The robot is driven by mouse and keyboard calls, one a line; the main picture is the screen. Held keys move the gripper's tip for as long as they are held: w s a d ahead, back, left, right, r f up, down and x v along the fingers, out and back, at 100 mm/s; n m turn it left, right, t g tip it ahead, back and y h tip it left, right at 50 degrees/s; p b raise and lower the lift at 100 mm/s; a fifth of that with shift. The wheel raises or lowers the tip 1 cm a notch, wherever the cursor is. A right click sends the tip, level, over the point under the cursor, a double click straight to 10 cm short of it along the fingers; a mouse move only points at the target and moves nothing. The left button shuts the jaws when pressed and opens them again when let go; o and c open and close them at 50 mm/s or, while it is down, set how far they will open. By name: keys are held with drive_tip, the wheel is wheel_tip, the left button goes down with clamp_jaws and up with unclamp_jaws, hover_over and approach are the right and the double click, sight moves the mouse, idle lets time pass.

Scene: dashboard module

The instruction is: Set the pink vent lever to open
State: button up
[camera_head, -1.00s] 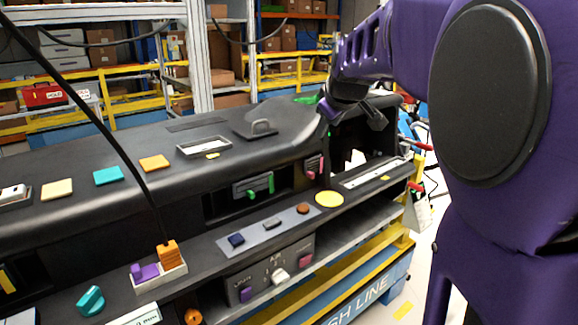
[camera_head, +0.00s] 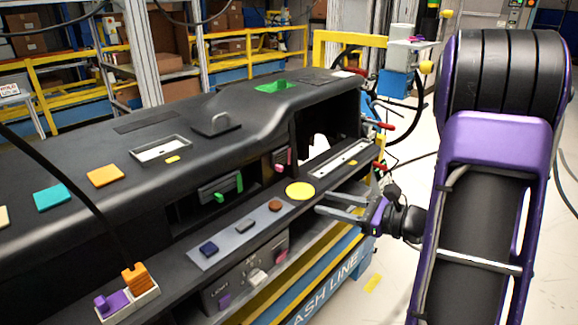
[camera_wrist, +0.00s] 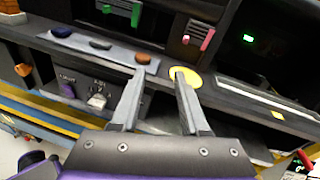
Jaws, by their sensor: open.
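The pink vent lever (camera_head: 280,167) sits on a small vent in a dark recess of the dashboard (camera_head: 235,115). In the wrist view my gripper (camera_wrist: 159,72) points at the ledge below the vents. It is in front of and below the pink lever and does not touch it.
A wider vent with a green lever (camera_head: 219,197) is left of the pink one. A yellow disc (camera_head: 300,191) and a strip with several buttons (camera_head: 238,237) lie on the ledge. An open compartment is at right.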

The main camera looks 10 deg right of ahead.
sight(282, 168)
drive_tip(key=w+a+m+t, duration=0.1)
drive_tip(key=w+a, duration=0.1)
drive_tip(key=w, duration=0.2)
drive_tip(key=w+a+m+t, duration=0.1)
drive_tip(key=w+a, duration=0.1)
drive_tip(key=w, duration=0.3)
drive_tip(key=w+a+r+m+p, duration=0.1)
drive_tip(key=w+a, duration=0.2)
drive_tip(key=w, duration=0.2)
drive_tip(key=shift+w+m+t+h, duration=0.1)
drive_tip(key=shift+m+t+h, duration=0.2)
drive_tip(key=shift+t+h, duration=0.1)
clamp_jaws()
idle(1.0)
